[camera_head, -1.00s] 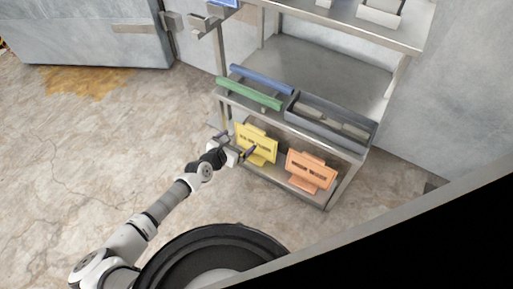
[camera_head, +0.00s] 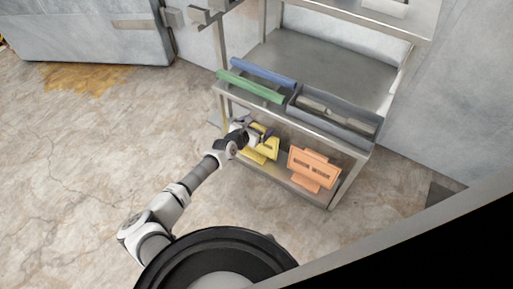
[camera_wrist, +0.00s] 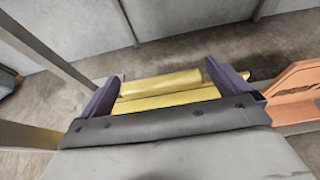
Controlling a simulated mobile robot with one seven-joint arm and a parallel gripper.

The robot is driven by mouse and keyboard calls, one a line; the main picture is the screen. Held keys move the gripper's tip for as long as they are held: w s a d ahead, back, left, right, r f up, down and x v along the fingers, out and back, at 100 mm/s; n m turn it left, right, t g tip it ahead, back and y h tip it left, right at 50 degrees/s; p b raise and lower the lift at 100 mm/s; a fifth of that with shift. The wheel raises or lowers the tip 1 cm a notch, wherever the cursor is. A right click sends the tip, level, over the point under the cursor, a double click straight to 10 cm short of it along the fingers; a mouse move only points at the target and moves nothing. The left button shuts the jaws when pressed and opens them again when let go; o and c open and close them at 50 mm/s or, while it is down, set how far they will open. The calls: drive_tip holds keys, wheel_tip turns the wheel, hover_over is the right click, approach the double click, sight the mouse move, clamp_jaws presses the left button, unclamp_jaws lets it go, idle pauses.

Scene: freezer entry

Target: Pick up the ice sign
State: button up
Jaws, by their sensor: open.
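A yellow sign (camera_head: 268,149) with a cut-out panel stands on the low shelf of the metal rack, partly hidden by my gripper. An orange sign (camera_head: 313,168) of similar shape stands to its right. The lettering is too small to read, so I cannot tell which is the ice sign. My gripper (camera_head: 259,132) is at the top of the yellow sign. In the wrist view my gripper (camera_wrist: 165,84) is open, its purple fingers on either side of the yellow sign (camera_wrist: 165,98). I cannot tell whether they touch it. The orange sign (camera_wrist: 295,92) shows at the right edge.
The shelf above holds a green bar (camera_head: 250,86), a blue bar (camera_head: 262,72) and a grey tray (camera_head: 335,123). Its front edge (camera_head: 300,126) is close above my gripper. A rack post stands at the shelf's right end. The floor (camera_head: 90,150) to the left is clear.

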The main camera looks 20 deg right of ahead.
drive_tip(key=c, duration=1.2)
drive_tip(key=shift+w+r, duration=0.1)
